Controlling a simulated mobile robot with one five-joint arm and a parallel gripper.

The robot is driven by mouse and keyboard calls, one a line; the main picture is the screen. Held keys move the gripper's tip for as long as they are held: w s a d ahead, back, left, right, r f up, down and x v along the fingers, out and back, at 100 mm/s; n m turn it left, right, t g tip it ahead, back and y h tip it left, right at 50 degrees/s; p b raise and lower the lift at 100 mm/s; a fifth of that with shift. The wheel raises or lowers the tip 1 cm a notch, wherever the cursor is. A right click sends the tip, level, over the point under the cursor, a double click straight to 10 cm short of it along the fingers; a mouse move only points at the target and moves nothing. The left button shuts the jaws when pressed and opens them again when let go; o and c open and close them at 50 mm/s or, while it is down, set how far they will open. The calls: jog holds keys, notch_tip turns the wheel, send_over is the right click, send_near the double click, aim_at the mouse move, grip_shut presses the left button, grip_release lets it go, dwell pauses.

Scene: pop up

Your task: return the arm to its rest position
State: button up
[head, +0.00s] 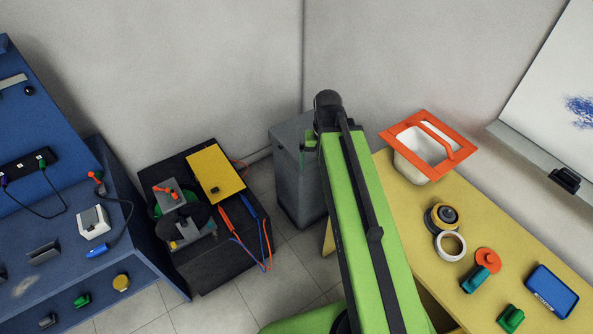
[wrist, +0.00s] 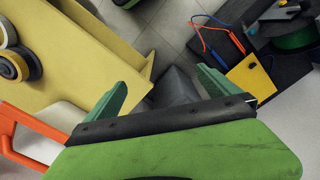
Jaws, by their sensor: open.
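My green arm rises through the middle of the head view, its far end near the grey bin. My gripper (wrist: 162,92) shows in the wrist view with its two green fingers spread wide apart. It is open and nothing is between the fingers. In the head view the fingers are mostly hidden behind the end of the arm.
A yellow table (head: 393,188) at right bears a white bin with an orange rim (head: 455,155), tape rolls (head: 450,245) and a blue box (head: 551,291). A grey bin (head: 297,180) stands in the corner. A black bench (head: 215,262) and blue workbench (head: 125,225) are at left.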

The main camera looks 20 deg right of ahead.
jog(key=a+n, duration=0.3)
jog(key=a, duration=0.7)
jog(key=shift+s+n, duration=0.15)
jog(key=shift+n, duration=0.15)
notch_tip(320, 180, down, 5)
jog(key=b, duration=0.4)
jog(key=shift+r, duration=0.6)
jog(key=shift+c, duration=0.4)
